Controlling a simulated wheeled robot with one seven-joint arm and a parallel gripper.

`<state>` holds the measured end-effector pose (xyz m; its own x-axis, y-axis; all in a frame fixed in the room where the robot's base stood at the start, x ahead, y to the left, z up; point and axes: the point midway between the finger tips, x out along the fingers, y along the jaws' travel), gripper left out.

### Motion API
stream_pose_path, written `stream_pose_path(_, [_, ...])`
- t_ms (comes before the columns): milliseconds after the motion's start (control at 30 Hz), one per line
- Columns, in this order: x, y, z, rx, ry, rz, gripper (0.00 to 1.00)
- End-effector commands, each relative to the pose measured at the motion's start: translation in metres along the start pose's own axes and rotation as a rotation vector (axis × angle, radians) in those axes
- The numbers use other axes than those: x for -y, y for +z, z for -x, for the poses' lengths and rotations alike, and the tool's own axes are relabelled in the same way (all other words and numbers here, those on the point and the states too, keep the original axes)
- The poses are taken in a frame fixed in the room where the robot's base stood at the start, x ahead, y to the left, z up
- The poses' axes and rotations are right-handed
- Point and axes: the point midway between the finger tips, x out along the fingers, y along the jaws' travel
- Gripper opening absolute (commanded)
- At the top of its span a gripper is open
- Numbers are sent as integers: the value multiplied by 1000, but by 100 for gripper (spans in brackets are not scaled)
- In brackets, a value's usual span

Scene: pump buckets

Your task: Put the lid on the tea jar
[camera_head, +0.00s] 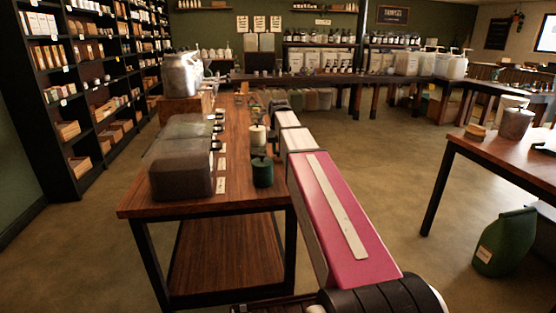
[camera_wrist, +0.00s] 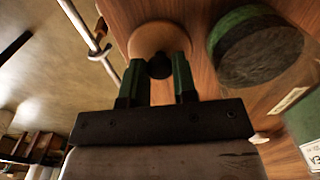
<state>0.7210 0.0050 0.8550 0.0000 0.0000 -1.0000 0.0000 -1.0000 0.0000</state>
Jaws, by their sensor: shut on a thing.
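In the wrist view, a round tan lid (camera_wrist: 160,33) with a black knob (camera_wrist: 160,67) shows between and beyond my fingers. My gripper (camera_wrist: 159,64) is shut on the knob, with one green-and-black finger on each side. The view does not settle whether the lid touches the wood below. A dark green round jar (camera_wrist: 258,48) with a dark round top stands to the right of the lid, apart from it. In the head view, a green jar (camera_head: 263,173) and a cream jar (camera_head: 257,136) stand near the table's right edge. My fingers and the held lid cannot be made out there.
A second table (camera_head: 490,152) stands at right, with a green bag (camera_head: 505,242) on the floor. Open floor lies between the tables.

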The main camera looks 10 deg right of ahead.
Motion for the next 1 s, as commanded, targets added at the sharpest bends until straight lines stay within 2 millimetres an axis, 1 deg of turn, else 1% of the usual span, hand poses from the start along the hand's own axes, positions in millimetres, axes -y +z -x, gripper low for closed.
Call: stream_pose_path(1000, [0, 0, 36, -1, 0, 0, 17])
